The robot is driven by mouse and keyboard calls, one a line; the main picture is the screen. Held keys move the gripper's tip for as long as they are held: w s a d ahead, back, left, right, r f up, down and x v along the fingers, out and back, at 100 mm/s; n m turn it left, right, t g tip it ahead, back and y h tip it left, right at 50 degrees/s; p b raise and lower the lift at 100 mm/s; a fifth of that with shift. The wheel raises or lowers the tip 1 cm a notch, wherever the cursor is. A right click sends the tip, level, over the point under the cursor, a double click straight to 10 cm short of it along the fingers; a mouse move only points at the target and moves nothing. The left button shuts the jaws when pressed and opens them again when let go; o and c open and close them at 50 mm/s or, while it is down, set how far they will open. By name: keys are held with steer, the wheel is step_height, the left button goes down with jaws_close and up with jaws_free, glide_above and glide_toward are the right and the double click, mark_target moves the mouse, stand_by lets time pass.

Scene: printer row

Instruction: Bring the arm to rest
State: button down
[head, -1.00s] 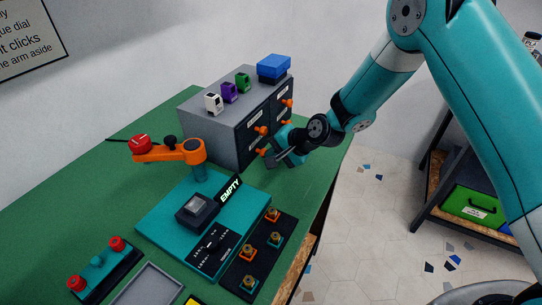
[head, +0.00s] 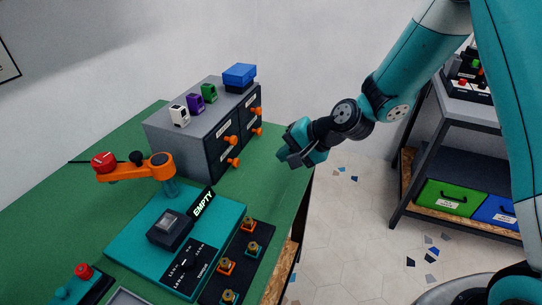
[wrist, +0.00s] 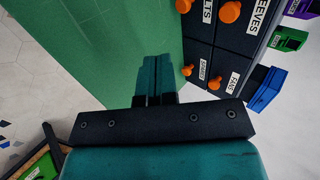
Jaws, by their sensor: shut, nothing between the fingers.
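My gripper (head: 292,156) is shut and empty. In the head view it hangs in the air at the right edge of the green table (head: 112,155), to the right of the grey drawer cabinet (head: 168,142) and apart from it. In the wrist view the closed fingers (wrist: 156,80) point over the green table top, with the cabinet's dark drawer fronts (wrist: 222,50) to their right. My arm reaches down from the upper right of the head view.
The cabinet has orange knobs and carries a blue box (head: 239,75) and small coloured blocks. An orange lever arm (head: 140,170) stands on the table by a teal device marked EMPTY (head: 130,240). A shelf rack (head: 408,170) stands right.

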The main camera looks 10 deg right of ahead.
steer(key=s+a+r+n+g, duration=0.25)
steer(key=s+r+n, duration=0.35)
steer(key=s+r, duration=0.4)
steer(key=s+d+r+n+g+h, duration=0.1)
steer(key=s+d+r+n, duration=0.1)
steer(key=s, duration=0.6)
steer(key=s+d+r+n+g+h, duration=0.1)
steer(key=s+d+r+n+h, duration=0.1)
steer(key=s+n, duration=0.3)
steer(key=s+r, duration=0.1)
steer(key=s, duration=0.3)
steer(key=shift+r+n+g+h, duration=0.3)
steer(key=shift+r+g, duration=0.05)
steer(key=shift+r, duration=0.05)
